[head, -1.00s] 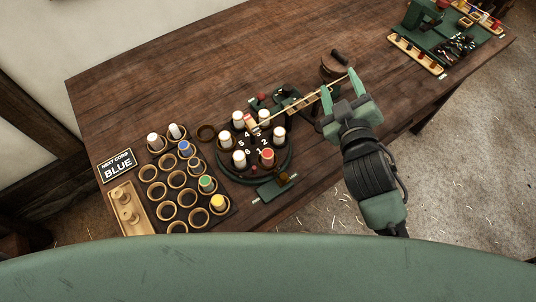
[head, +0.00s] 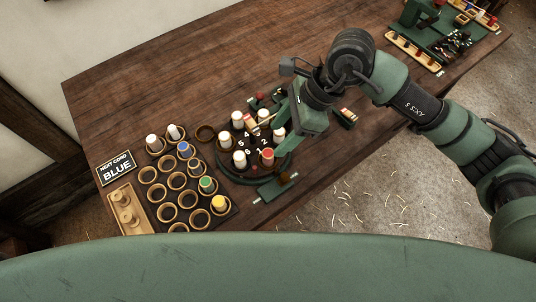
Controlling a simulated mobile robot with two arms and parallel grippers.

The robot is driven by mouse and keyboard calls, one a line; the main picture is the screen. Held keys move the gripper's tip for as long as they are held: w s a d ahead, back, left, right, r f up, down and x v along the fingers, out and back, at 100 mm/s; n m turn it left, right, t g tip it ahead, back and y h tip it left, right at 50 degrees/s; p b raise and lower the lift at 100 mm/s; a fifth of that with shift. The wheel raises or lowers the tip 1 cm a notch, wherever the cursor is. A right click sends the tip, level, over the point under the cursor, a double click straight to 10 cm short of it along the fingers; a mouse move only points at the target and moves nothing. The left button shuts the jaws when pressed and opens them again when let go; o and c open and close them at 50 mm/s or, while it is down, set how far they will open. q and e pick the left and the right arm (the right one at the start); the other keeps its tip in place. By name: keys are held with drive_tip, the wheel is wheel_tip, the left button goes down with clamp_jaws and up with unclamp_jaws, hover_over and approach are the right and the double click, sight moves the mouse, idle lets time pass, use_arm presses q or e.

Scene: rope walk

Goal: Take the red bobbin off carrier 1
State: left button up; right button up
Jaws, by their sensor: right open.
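The red bobbin (head: 267,156) stands upright on carrier 1, at the front right of the dark round carrier plate (head: 233,174). Several white bobbins (head: 239,159) stand on other numbered carriers. My right gripper (head: 281,130) is open over the right side of the plate, with its fingers pointing down and left. One finger is close to the red bobbin; I cannot tell if it touches. The gripper and wrist hide part of the plate's right side and the mechanism behind it. My left gripper is not in view.
A rack of round wooden cups (head: 166,212) at the left holds white, blue, green and yellow bobbins; several cups are empty. A sign (head: 116,167) reads "NEXT CORD BLUE". A wooden tray (head: 127,210) lies below it. Another green station (head: 440,40) stands far right. The table's back is clear.

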sight(268, 153)
drive_tip(key=shift+h, duration=0.4)
drive_tip(key=p+x, duration=0.1)
drive_tip(key=x, duration=0.2)
drive_tip(key=p+x, duration=0.2)
drive_tip(key=x, duration=0.2)
drive_tip(key=shift+w+d+f, duration=0.1)
drive_tip(key=shift+w+d, duration=0.05)
drive_tip(key=shift+d, duration=0.05)
drive_tip(key=shift+a+f, duration=0.1)
drive_tip(key=shift+f, duration=0.2)
clamp_jaws()
